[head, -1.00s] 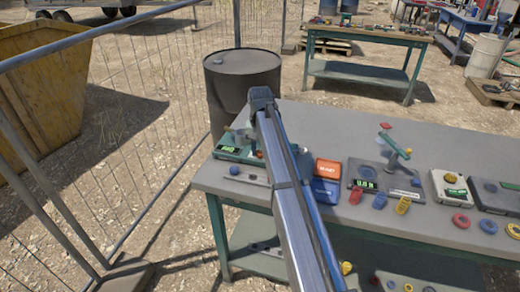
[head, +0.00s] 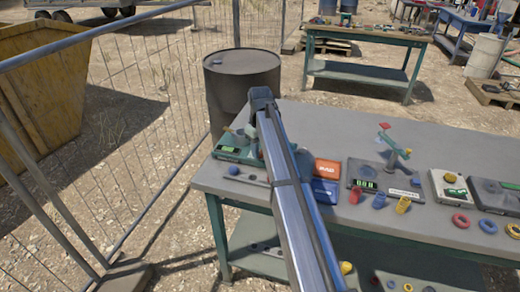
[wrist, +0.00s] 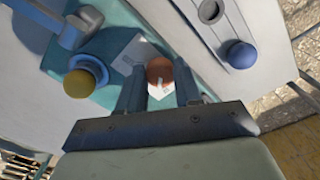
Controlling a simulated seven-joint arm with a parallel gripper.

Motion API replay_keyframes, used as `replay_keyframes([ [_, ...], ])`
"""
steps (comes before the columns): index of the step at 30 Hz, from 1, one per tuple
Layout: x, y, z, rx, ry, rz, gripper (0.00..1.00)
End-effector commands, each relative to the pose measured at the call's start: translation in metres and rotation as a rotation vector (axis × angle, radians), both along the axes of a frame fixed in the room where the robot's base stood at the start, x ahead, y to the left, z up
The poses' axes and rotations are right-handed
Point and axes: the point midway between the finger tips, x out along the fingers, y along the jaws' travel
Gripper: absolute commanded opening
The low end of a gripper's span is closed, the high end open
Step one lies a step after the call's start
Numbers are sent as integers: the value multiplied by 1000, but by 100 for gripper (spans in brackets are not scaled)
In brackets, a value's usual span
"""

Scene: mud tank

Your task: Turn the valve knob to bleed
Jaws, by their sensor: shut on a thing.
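The valve knob (wrist: 160,70) is a small round orange-brown knob with a white mark on its top. It sits on a teal device with a pale plate under the knob in the wrist view. My gripper (wrist: 161,84) has its two dark fingers on either side of the knob and is shut on it. My arm hides the knob and most of the gripper there. The label positions around the knob cannot be read.
A yellow knob (wrist: 79,83) in a blue ring and a grey-blue fitting (wrist: 62,32) sit beside the valve knob. A grey bar with a blue ball (wrist: 241,54) lies alongside. Orange (head: 327,169) and blue (head: 325,190) boxes stand right of my arm.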

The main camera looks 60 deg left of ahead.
Motion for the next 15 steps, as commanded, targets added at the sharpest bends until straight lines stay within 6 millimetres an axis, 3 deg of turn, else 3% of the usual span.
replay_keyframes([
  [15, 1, 0, 0, 0, 0, 157, 4],
])
